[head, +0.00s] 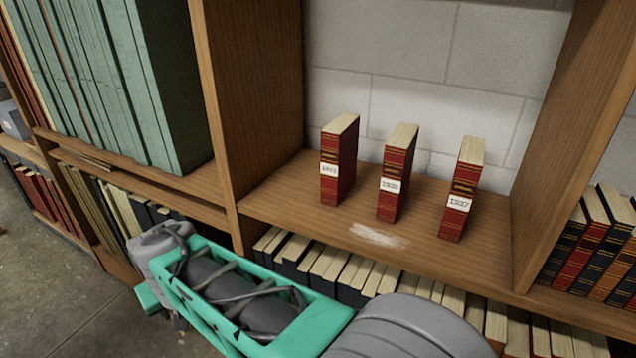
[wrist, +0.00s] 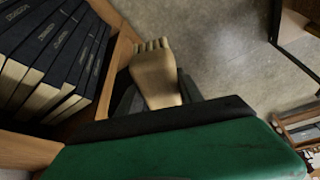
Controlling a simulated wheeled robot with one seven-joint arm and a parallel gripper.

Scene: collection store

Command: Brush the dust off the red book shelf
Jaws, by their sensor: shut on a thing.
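Three red books with cream pages and white labels, a left one (head: 338,160), a middle one (head: 396,175) and a right one reading 1937 (head: 461,190), stand upright and apart on the wooden shelf (head: 290,208). A pale smear of dust (head: 378,236) lies on the shelf board in front of the middle book, near the front edge. In the wrist view my gripper (wrist: 156,92) is shut on a tan brush (wrist: 153,72) with a ridged end. The dark fingers are partly hidden behind my green wrist housing. The brush is not visible in the head view, and my gripper is away from the dust.
Large green volumes (head: 130,85) fill the bay on the left. Dark books (head: 330,268) line the shelf below the dusty board. An upright wooden panel (head: 572,140) bounds the bay on the right. Concrete floor (head: 75,285) is open at the lower left.

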